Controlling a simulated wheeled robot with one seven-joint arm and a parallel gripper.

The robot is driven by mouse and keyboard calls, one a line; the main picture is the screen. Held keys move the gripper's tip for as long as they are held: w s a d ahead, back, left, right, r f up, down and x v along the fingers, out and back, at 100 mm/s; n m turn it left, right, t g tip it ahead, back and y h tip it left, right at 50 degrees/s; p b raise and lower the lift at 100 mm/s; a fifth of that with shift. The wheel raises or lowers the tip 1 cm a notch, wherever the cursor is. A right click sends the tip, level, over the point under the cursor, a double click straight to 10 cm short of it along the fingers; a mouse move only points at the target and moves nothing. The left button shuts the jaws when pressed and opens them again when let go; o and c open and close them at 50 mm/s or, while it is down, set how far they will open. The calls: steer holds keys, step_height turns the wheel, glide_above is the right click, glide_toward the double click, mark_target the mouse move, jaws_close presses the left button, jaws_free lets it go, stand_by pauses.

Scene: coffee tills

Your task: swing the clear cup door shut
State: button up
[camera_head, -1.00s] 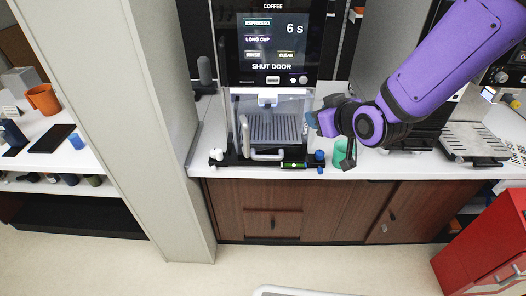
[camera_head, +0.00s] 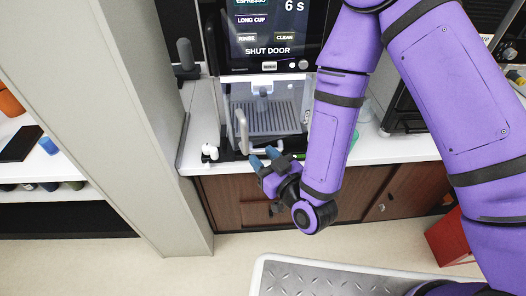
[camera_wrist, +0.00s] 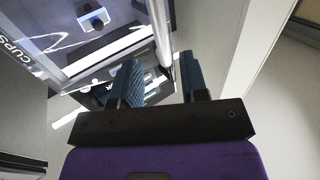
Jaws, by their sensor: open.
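The coffee machine's clear cup door (camera_head: 230,112) is at its lower front, with an upright pale handle (camera_head: 242,132) on its left side. How far it stands open is hard to tell. The screen (camera_head: 268,30) reads "SHUT DOOR". My gripper (camera_head: 262,158) is open and empty, low in front of the door, just below and right of the handle. In the wrist view, my blue fingertips (camera_wrist: 163,76) are spread, with a pale upright bar (camera_wrist: 160,35), seemingly the handle, beyond the gap between them. Contact cannot be told.
A drip grille (camera_head: 265,118) lies behind the clear panel. A small white item (camera_head: 209,150) stands at the counter's left front. A pale pillar (camera_head: 130,120) is close on the left. A green cup (camera_head: 353,143) is partly hidden behind my arm.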

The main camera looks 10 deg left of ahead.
mark_target(247, 141)
steer(key=x, duration=0.7)
steer(key=shift+w+a+f, duration=0.1)
steer(key=shift+w+a, duration=0.05)
steer(key=shift+a, duration=0.05)
steer(key=shift+w+a, duration=0.2)
steer(key=shift+a, duration=0.05)
steer(key=shift+c, duration=0.4)
jaws_close()
